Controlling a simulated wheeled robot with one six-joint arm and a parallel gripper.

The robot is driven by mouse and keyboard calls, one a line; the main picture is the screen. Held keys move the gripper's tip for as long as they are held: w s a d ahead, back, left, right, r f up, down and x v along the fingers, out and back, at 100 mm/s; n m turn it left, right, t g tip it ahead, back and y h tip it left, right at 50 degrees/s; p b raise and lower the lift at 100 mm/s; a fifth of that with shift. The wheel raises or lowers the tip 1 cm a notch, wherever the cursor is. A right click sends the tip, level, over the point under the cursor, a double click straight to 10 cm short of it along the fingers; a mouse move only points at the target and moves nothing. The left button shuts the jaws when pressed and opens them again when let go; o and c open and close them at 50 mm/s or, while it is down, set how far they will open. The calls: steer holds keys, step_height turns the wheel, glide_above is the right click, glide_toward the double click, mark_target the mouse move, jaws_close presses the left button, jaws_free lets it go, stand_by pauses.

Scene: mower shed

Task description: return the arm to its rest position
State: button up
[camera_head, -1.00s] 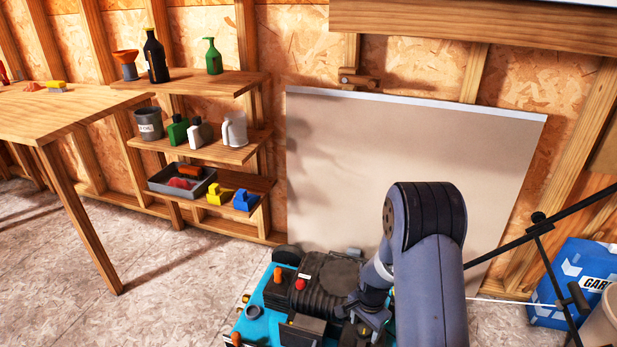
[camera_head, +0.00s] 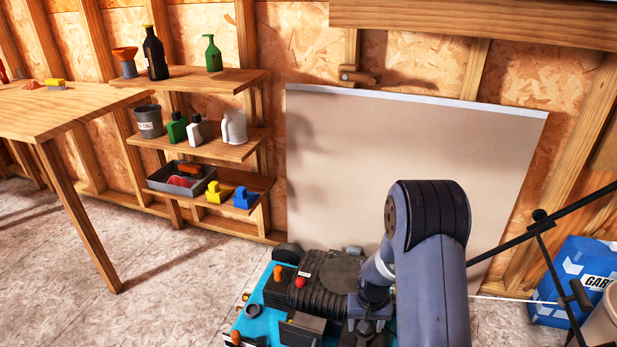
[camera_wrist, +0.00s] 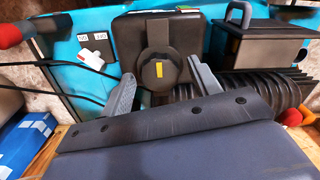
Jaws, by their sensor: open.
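My gripper (camera_head: 369,327) is over the teal mower (camera_head: 262,325) at the bottom middle of the head view, with my grey arm beside it on the right. In the wrist view, my gripper (camera_wrist: 163,92) has its two fingers spread apart with nothing between them. A black cap with a yellow mark (camera_wrist: 158,71) on a dark tank shows beyond and between the fingers. I cannot tell the exact gap between the fingers and the mower.
A wooden shelf unit (camera_head: 215,80) with bottles and a grey tray (camera_head: 166,186) stands at the left, beside a workbench (camera_head: 60,112). A beige panel (camera_head: 350,150) leans on the wall. A blue bag (camera_head: 572,275) and black handle bars (camera_head: 545,228) are at the right.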

steer(key=n+b, duration=0.1)
steer(key=n, duration=0.5)
steer(key=shift+r+p, duration=0.4)
steer(key=shift+r, duration=0.6)
